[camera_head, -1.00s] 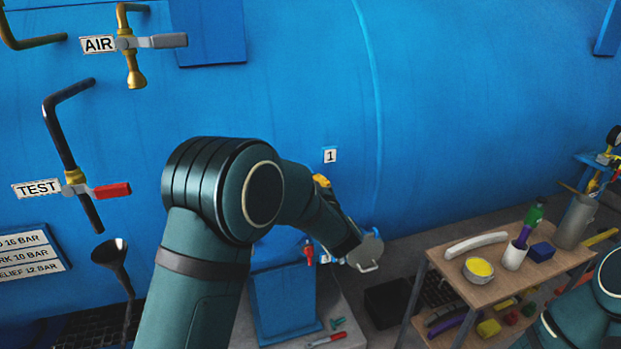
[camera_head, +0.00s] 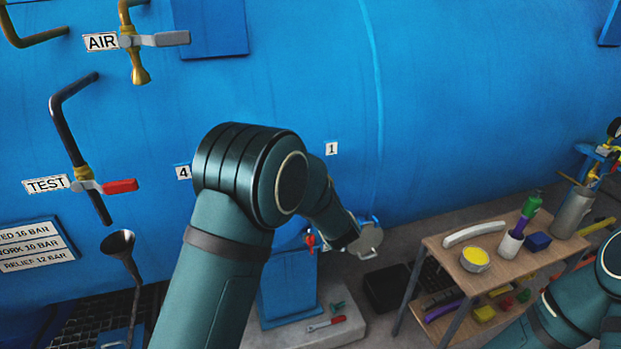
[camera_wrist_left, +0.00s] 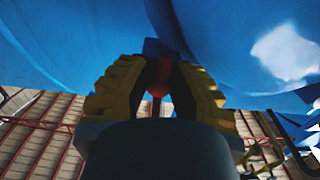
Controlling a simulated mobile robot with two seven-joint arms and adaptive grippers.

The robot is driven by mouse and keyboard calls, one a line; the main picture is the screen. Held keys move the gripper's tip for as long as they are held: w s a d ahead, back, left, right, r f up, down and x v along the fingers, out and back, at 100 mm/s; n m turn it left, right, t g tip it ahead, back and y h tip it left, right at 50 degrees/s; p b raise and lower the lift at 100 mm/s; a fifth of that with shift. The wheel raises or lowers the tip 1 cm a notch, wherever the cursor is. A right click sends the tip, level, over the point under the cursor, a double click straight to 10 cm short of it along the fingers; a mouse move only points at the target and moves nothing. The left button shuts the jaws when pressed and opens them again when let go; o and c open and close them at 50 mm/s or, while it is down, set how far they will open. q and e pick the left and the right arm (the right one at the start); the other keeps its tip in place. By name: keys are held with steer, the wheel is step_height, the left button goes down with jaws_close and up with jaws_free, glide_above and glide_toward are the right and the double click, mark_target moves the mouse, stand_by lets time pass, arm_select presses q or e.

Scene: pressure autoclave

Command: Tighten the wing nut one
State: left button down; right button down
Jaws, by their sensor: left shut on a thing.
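In the left wrist view my left gripper (camera_wrist_left: 158,72) has its yellow fingers closed around a small red part (camera_wrist_left: 158,88), which I take to be wing nut one. A blue lug or bracket (camera_wrist_left: 155,48) is just beyond the fingertips. The label "1" (camera_head: 331,149) is on the blue vessel (camera_head: 460,110), just above right of my forearm. Another red part (camera_head: 310,241) shows below the forearm. My right arm is at the lower right, and its gripper is out of frame.
A wooden trolley (camera_head: 452,253) with a yellow-filled bowl (camera_head: 475,260) and tools stands at the right. The TEST valve's red handle (camera_head: 119,186) and a funnel (camera_head: 118,243) are left of my arm.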

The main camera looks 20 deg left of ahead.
arm_select(q)
steer(key=shift+r, duration=0.15)
steer(key=c, duration=0.8)
jaws_free()
steer(key=v, duration=1.2)
